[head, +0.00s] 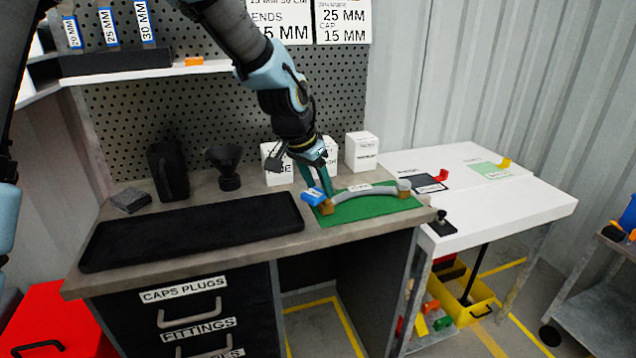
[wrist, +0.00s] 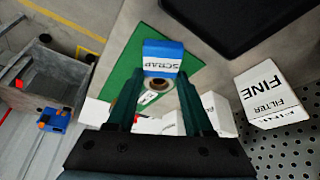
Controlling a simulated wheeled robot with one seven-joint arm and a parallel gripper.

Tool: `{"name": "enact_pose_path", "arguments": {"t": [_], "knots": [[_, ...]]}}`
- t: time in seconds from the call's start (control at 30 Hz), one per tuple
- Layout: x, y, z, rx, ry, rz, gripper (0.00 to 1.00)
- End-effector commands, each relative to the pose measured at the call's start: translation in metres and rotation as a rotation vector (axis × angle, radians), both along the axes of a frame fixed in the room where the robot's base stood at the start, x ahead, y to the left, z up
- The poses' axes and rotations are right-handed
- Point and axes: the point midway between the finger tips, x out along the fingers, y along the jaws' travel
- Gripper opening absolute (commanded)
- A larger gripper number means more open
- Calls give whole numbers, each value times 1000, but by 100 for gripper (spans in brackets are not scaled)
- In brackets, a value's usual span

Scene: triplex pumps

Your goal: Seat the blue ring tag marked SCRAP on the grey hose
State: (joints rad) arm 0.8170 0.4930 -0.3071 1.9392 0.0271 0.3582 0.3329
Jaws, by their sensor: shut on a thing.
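The blue ring tag marked SCRAP (wrist: 163,58) is held at the fingertips of my gripper (wrist: 154,76), and its lettered face shows in the wrist view. In the head view the tag (head: 313,196) is at the left end of the grey hose (head: 350,191). The hose lies curved over the green mat (head: 372,207), with a tan block (head: 326,208) at its left end. A pale round form with a brown centre (wrist: 157,84) shows between my fingers. My fingers hide part of the tag, and I cannot tell whether its ring is around the hose.
A black tray (head: 190,228) lies left of the mat. White boxes (head: 361,151) stand behind it, one marked FINE FILTER (wrist: 268,98) in the wrist view. A black funnel (head: 225,165) stands farther left. A white side table (head: 520,197) is at the right.

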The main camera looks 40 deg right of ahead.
Motion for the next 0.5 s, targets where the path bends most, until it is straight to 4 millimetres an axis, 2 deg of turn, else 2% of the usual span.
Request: {"name": "enact_pose_path", "arguments": {"t": [0.5], "knots": [[0, 0, -13, -1, 0, 0, 0]]}}
